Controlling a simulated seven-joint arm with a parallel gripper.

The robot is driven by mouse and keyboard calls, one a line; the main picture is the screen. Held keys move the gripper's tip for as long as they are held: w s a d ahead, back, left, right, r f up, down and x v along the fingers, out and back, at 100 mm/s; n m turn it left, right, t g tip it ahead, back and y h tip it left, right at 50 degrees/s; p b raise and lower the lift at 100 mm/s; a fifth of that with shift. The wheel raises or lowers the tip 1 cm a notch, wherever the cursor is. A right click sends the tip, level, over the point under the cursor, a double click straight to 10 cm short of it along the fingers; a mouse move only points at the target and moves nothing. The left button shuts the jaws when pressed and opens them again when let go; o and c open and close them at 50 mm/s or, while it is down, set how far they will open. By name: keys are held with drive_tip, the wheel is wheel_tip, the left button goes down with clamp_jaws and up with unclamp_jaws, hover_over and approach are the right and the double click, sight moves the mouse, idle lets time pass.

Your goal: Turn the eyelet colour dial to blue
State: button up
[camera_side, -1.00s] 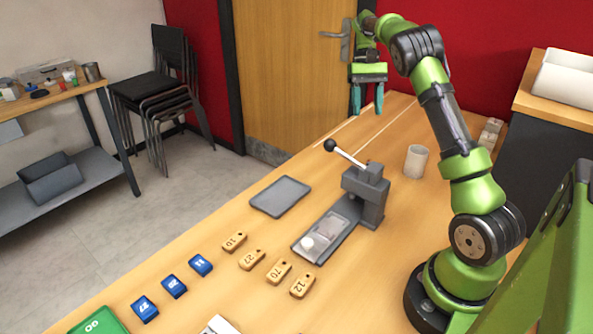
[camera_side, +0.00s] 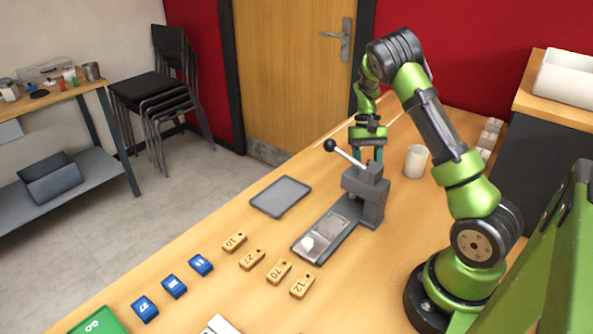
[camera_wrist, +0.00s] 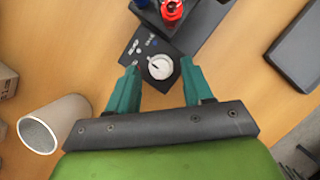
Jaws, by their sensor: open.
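The eyelet press (camera_side: 365,192) is grey, with a black-knobbed lever. In the wrist view, a round pale dial (camera_wrist: 160,67) with a dark pointer mark sits on a dark base plate (camera_wrist: 152,46) behind the press; small markings, one bluish, lie near it, too small to read. The dial is hidden by the press in the side view. My gripper (camera_side: 368,153) is open and points down behind the press. In the wrist view, its teal fingers (camera_wrist: 160,74) stand on either side of the dial, with gaps showing. I cannot tell their height above it.
A beige cup (camera_side: 415,162) stands right of the press, and close left of my gripper in the wrist view (camera_wrist: 53,125). A grey tray (camera_side: 280,196) lies left of the press. Several wooden tags (camera_side: 252,260) and blue blocks (camera_side: 174,286) lie in front. The lever rises close to my gripper.

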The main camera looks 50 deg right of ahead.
drive_tip(key=shift+a+f, duration=0.1)
drive_tip(key=shift+f, duration=0.15)
clamp_jaws()
drive_tip(key=shift+s+m, duration=0.1)
drive_tip(key=shift+m, duration=0.3)
drive_tip(key=m+t, duration=0.1)
drive_tip(key=m, duration=0.2)
drive_tip(key=shift+s+m+t+y, duration=0.1)
drive_tip(key=shift+m+t+y, duration=0.2)
drive_tip(key=shift+y, duration=0.1)
drive_tip(key=shift+s+m+t, duration=0.15)
drive_tip(key=shift+m+t, duration=0.65)
drive_tip(key=shift+m, duration=1.5)
